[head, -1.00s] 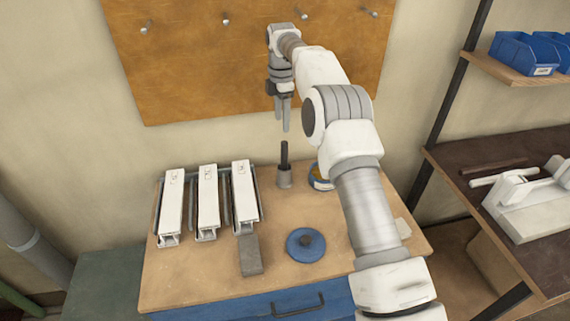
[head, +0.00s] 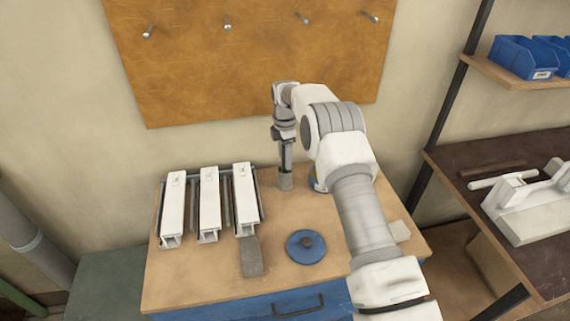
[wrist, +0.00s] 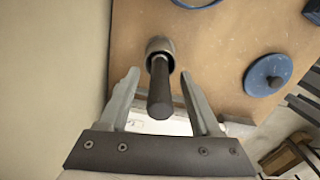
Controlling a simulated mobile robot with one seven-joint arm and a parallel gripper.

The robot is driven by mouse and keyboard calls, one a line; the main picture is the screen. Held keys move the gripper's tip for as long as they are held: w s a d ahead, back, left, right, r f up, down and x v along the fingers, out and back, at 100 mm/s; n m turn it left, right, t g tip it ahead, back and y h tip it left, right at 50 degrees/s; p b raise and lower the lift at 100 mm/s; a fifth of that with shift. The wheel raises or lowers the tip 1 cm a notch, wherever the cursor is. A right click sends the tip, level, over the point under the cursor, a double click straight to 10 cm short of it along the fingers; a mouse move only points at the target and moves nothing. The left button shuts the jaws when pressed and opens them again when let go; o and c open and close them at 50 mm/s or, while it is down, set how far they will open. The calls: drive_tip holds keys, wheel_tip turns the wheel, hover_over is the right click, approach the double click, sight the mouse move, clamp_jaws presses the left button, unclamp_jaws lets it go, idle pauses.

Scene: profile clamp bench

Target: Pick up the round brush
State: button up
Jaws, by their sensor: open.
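The round brush shows as an upright dark handle rising from a short grey round base (head: 285,184) at the back of the wooden bench top. In the wrist view its dark handle (wrist: 160,97) points up toward the camera, and the grey base lies beyond. My gripper (head: 285,166) points straight down over it, fingers low beside the handle. In the wrist view my gripper (wrist: 160,74) is open, with one finger on each side of the handle and a visible gap on both sides. The fingers and wrist hide most of the handle in the head view.
Three white profiles (head: 209,205) lie side by side at left, with a grey block (head: 251,257) in front. A blue round disc with a dark knob (head: 306,247) lies at front centre. A blue tin (head: 318,180) stands close right of the brush, partly hidden by my arm. The wall is close behind.

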clamp_jaws()
idle(0.3)
